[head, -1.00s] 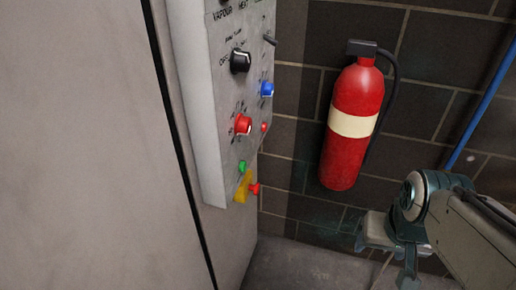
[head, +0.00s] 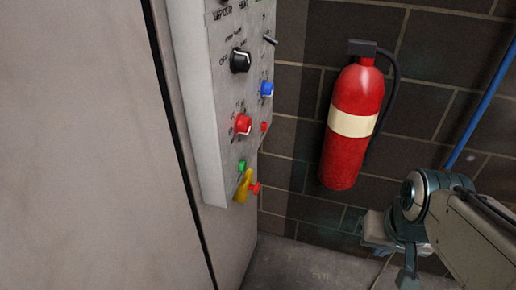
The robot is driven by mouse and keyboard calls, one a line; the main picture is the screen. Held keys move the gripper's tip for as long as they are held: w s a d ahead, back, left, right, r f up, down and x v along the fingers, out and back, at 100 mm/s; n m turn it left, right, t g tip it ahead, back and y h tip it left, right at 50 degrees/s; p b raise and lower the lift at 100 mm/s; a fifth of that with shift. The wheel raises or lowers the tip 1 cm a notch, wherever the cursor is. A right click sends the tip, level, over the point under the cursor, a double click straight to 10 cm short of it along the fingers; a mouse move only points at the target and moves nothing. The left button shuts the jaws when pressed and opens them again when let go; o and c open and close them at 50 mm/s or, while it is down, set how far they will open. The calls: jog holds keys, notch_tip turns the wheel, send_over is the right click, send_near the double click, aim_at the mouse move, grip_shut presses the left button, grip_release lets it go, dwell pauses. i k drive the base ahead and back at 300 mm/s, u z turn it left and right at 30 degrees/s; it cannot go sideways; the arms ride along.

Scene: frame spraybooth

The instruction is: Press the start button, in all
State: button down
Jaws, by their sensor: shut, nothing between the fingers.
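A grey control panel (head: 216,110) is fixed to the side of a pale cabinet. A small green button (head: 242,166), which looks like the start button, sits low on the panel. Just below it is a red push button (head: 254,188) on a yellow base (head: 242,187). My gripper (head: 378,232) is at the lower right, well apart from the panel and touching nothing that I can see. Its fingers are shut and empty, partly hidden by my wrist.
A red fire extinguisher (head: 352,125) hangs on the dark block wall between the panel and my arm. Red (head: 242,124), blue (head: 267,89) and black (head: 240,61) knobs stick out above the green button. A blue pipe (head: 484,104) runs at right.

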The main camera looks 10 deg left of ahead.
aim_at(243, 166)
jog(key=z, duration=1.1)
jog(key=k, duration=0.6)
jog(key=u, duration=0.5)
